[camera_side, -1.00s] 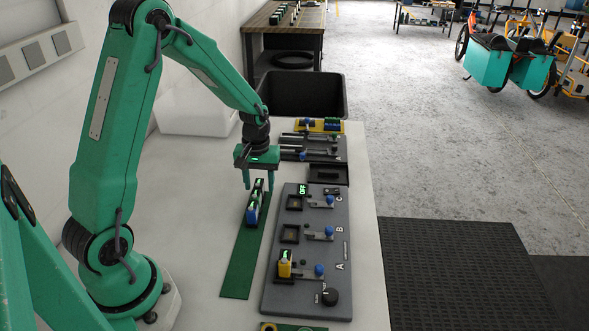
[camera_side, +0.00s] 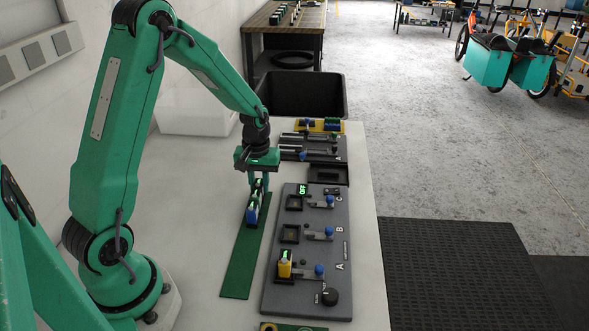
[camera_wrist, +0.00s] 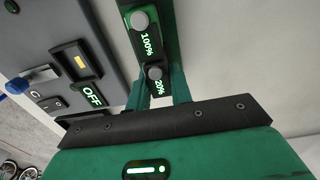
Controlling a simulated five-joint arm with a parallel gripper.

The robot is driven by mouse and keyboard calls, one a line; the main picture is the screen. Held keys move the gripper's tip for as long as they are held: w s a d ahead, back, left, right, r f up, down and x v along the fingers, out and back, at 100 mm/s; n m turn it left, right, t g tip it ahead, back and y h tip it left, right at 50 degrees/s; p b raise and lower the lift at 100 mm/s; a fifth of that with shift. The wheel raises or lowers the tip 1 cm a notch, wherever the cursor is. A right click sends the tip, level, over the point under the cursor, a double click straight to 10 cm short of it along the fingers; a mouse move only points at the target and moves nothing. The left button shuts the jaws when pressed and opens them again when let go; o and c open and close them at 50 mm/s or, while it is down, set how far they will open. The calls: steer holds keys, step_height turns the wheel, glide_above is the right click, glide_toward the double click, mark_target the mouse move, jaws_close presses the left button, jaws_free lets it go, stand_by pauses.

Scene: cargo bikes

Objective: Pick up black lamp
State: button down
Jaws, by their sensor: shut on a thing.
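A short row of lamps stands on the green strip (camera_side: 239,265) in the side view. My gripper (camera_side: 259,184) is over the far end of this row, with its fingers down around the end lamp. In the wrist view, a black lamp (camera_wrist: 156,88) with a round grey knob and a "20%" display sits between my green fingers, which are shut on it. Another dark lamp (camera_wrist: 146,42), showing "100%", stands right beyond it. A blue lamp (camera_side: 252,216) is at the near end of the row. The fingers partly hide the held lamp in the side view.
A grey panel (camera_side: 325,285) with bays A, B and C lies to the right. A yellow lamp (camera_side: 285,268) sits in bay A; the other bays look empty. The panel display (camera_side: 303,189) reads "OFF". A black bin (camera_side: 300,95) is behind.

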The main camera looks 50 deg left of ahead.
mark_target(259, 181)
steer(key=shift+r, duration=5)
